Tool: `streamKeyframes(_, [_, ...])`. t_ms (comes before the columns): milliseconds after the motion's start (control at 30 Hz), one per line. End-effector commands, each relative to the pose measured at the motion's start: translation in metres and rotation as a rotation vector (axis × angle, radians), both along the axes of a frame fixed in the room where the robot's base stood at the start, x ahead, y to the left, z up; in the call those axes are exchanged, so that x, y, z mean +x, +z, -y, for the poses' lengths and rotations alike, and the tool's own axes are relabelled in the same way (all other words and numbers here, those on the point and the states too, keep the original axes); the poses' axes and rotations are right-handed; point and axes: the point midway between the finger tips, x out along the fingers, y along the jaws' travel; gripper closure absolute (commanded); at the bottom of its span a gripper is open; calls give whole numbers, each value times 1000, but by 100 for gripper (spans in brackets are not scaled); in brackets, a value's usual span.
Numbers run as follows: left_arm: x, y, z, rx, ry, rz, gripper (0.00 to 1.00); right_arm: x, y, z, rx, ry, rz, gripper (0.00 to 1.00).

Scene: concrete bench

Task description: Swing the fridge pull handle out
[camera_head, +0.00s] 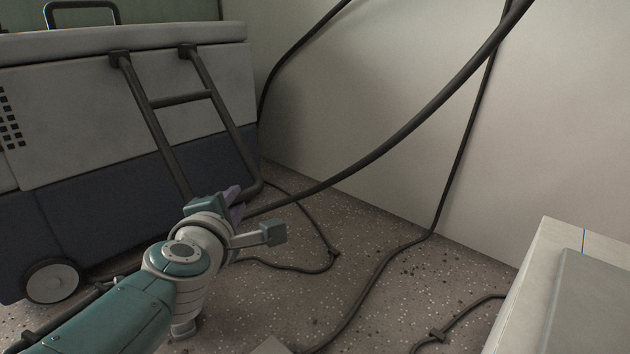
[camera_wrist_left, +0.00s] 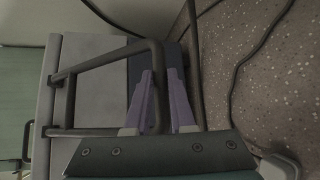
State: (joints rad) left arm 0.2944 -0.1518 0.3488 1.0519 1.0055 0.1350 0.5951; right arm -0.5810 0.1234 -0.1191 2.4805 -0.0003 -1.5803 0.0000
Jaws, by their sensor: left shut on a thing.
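The fridge (camera_head: 85,115) is a grey and dark blue box with a wheel, at the left of the head view. Its dark pull handle (camera_head: 152,118) has two long bars and a crossbar, hangs from two mounts near the top, and slants down and outward from the front. My left gripper (camera_head: 234,198) is at the handle's lower end. In the left wrist view, my left gripper's purple fingers (camera_wrist_left: 160,80) lie on either side of the handle's end bar (camera_wrist_left: 157,95), shut on it. In the head view my wrist hides part of that end. My right gripper is out of view.
Dark cables (camera_head: 405,133) hang by the pale wall (camera_head: 350,100) and run over the speckled floor (camera_head: 370,290). One passes close behind my left gripper. A pale box-like edge (camera_head: 540,270) stands at the lower right. A smaller loop handle (camera_head: 82,8) tops the fridge.

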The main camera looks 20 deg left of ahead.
Motion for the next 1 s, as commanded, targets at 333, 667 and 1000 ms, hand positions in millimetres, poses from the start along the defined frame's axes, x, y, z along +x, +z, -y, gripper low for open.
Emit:
streamKeyframes(333, [-1,28,1,15,13,15,100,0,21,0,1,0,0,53])
streamKeyframes(667, [-1,29,1,16,13,16,100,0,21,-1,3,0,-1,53])
streamKeyframes(1000, [-1,28,1,13,13,15,50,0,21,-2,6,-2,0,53])
